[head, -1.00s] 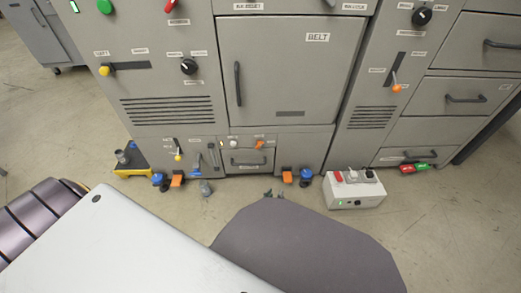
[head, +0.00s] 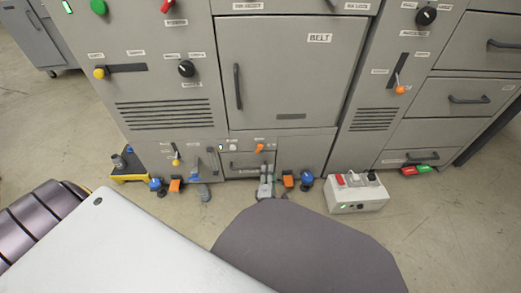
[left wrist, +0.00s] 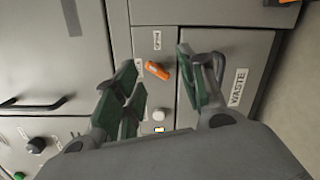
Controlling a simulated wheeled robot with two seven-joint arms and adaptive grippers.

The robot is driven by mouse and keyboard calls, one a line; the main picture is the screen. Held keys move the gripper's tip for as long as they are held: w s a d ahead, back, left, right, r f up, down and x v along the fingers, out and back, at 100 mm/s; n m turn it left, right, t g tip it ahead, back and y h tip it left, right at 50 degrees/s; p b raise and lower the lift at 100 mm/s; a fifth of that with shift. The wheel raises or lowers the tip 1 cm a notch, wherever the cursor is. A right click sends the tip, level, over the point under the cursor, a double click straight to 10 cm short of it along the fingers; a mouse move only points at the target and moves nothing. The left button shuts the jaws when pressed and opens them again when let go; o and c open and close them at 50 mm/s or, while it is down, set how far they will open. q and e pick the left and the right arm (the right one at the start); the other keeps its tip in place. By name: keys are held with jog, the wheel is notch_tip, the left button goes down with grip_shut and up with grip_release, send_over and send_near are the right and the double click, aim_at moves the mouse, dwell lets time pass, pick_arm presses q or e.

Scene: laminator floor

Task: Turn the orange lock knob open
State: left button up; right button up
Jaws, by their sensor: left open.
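The orange lock knob (head: 260,148) sits on the low front panel of the grey machine, above the small waste drawer (head: 248,163). In the left wrist view the knob (left wrist: 157,70) is tilted, with a small label beside it. My left gripper (head: 266,178) is low in front of the drawer in the head view. In the left wrist view my left gripper (left wrist: 160,68) is open, and its green-padded fingers appear on either side of the knob. I cannot tell that they touch it. My right gripper is not in view.
A white button (left wrist: 158,115) is near the knob. The large BELT door (head: 275,75) is above. Blue knobs and orange pedals stand low at the machine's foot, near the gripper. A switch box (head: 355,192) is on the floor at right. The floor farther right is clear.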

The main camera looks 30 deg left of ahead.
pick_arm(q)
jog(key=shift+s+a+r+n+g+y, duration=0.15)
jog(key=shift+a+n+y, duration=0.25)
jog(key=shift+n, duration=1.15)
jog(key=shift+s+a+r+n+g+y, duration=0.1)
jog(key=shift+s+a+n+g+y, duration=0.25)
jog(key=shift+n, duration=1.25)
jog(key=shift+s+a+r+n+y, duration=0.1)
jog(key=shift+a+n+y, duration=0.35)
jog(key=shift+n, duration=1.1)
jog(key=shift+w+a, duration=0.1)
jog(key=shift+a, duration=0.1)
